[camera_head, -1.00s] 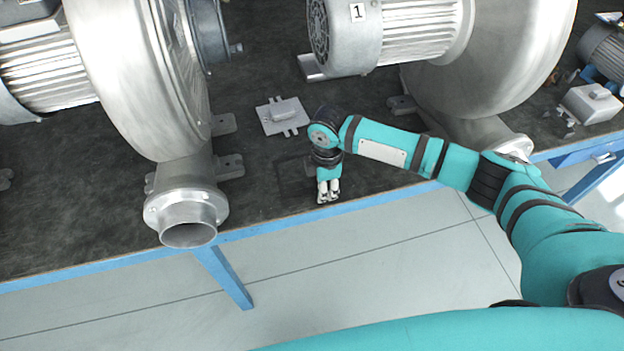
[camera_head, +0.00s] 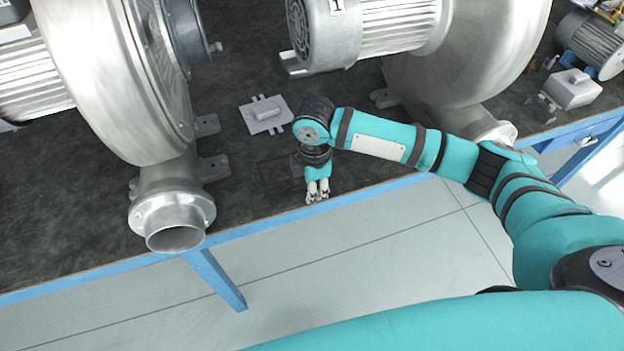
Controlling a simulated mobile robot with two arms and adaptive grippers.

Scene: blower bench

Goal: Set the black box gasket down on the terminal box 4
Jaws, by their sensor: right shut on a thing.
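My right gripper (camera_head: 317,196) points down near the bench's front edge, its fingers close together. It is shut on the black box gasket (camera_head: 279,181), a thin dark square frame that shows faintly to the left of the fingers. The gasket is hard to make out against the dark bench top, and I cannot tell its height above it. No label 4 is readable, so I cannot pick out terminal box 4. My left gripper is out of view.
A large blower with a round outlet (camera_head: 175,236) stands left of my gripper. A motor labelled 1 (camera_head: 338,8) with its blower stands behind. A flat grey plate (camera_head: 267,114) lies between them. A grey box (camera_head: 571,89) sits at right. The floor in front is clear.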

